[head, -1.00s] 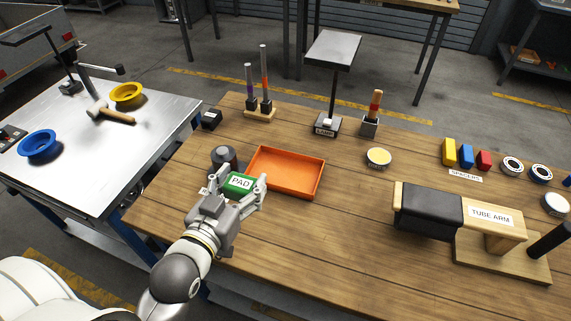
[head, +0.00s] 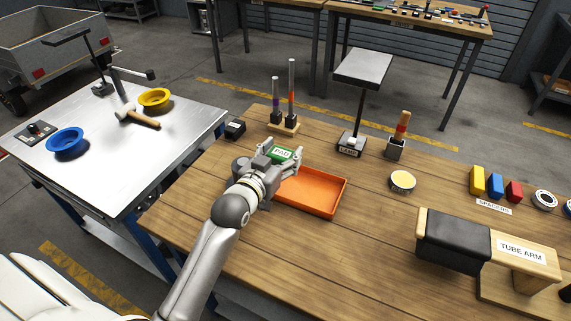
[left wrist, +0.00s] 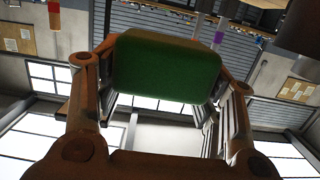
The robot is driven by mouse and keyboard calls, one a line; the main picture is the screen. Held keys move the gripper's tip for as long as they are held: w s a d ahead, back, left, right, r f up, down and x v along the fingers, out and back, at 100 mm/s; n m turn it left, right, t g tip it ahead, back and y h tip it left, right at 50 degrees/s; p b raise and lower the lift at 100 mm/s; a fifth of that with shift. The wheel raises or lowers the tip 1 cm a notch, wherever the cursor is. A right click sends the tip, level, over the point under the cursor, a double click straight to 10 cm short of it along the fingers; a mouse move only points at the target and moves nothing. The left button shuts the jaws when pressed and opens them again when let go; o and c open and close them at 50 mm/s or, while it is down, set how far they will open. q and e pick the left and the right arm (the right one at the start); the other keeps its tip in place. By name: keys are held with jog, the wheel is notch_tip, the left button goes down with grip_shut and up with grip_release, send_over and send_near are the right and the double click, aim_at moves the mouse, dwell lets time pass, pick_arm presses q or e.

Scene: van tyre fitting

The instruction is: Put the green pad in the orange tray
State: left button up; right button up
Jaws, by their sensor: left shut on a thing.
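The green pad (head: 281,153), with a white PAD label, is held between the fingers of my left gripper (head: 281,156), which is shut on it. In the left wrist view the green pad (left wrist: 166,68) fills the space between the two fingers of my left gripper (left wrist: 165,75). The orange tray (head: 318,193) lies on the wooden bench, and its inside looks empty. The pad and gripper show at the tray's upper left corner. I cannot tell exactly how high they are above the bench. My right gripper is not in view.
A dark round object (head: 241,164) stands left of my gripper. Behind are a block with upright rods (head: 283,124) and a lamp (head: 363,70). The bench front is clear.

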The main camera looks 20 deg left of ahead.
aim_at(286, 157)
pick_arm(q)
jog(key=w+f, duration=0.2)
jog(key=shift+w+f, duration=0.15)
jog(key=shift+f, duration=0.2)
notch_tip(286, 157, down, 3)
jog(key=shift+r, duration=0.1)
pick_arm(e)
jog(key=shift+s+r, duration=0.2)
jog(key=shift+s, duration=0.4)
